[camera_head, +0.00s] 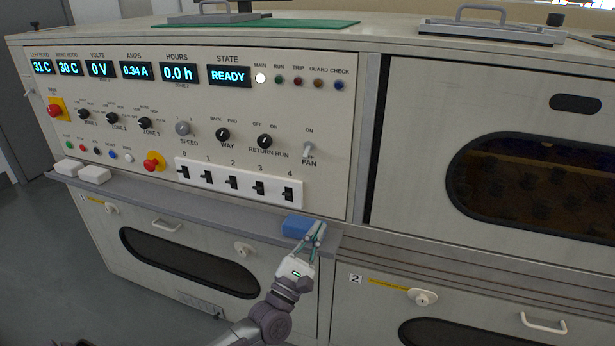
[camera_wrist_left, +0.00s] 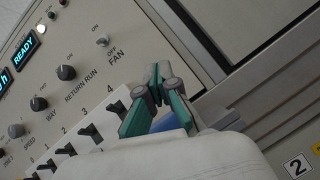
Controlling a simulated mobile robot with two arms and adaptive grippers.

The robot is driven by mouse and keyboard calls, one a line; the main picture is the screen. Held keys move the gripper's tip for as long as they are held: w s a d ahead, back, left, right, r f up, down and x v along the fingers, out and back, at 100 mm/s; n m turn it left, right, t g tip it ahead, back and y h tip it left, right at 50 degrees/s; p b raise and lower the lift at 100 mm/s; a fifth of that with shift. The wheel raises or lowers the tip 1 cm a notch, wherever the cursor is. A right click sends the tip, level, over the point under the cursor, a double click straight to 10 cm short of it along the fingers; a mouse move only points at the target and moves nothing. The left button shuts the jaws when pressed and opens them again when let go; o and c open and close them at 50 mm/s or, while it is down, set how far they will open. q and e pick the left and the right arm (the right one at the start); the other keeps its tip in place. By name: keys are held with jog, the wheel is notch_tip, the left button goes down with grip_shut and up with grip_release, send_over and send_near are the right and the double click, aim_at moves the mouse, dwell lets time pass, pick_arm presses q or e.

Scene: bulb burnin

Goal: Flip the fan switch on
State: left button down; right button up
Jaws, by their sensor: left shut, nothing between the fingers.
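The fan switch (camera_head: 308,151) is a small light toggle on the right side of the control panel, with ON above it and FAN below. Its lever seems to point down, but it is small. It also shows in the left wrist view (camera_wrist_left: 103,41), left of the fingers. My left gripper (camera_head: 318,229) is shut and empty. It is below the fan switch, by the panel's ledge, apart from the switch. Its green and grey fingers (camera_wrist_left: 158,82) meet at the tips in the left wrist view. My right gripper is out of view.
A blue block (camera_head: 296,226) sits on the ledge (camera_head: 262,230) close behind my left gripper. A white strip of black switches (camera_head: 232,182) lies below the knobs, left of and under the fan switch. The RETURN RUN knob (camera_head: 264,141) is left of it. Panel space right of the fan switch is clear.

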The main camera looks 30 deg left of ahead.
aim_at(307, 152)
pick_arm(q)
jog(key=s+a+r+n+t+y, duration=0.1)
jog(key=a+r+n+y, duration=0.2)
jog(key=a+n+y, duration=0.2)
jog(key=n+y, duration=0.1)
jog(key=n, duration=0.2)
jog(key=shift+a+r+t+b, duration=0.25)
jog(key=shift+r+t+b, duration=0.05)
jog(key=shift+r, duration=0.1)
jog(key=p+x, duration=0.1)
jog(key=x, duration=0.9)
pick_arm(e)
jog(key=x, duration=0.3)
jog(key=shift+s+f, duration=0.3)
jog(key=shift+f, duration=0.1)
pick_arm(q)
jog(key=shift+s, duration=0.1)
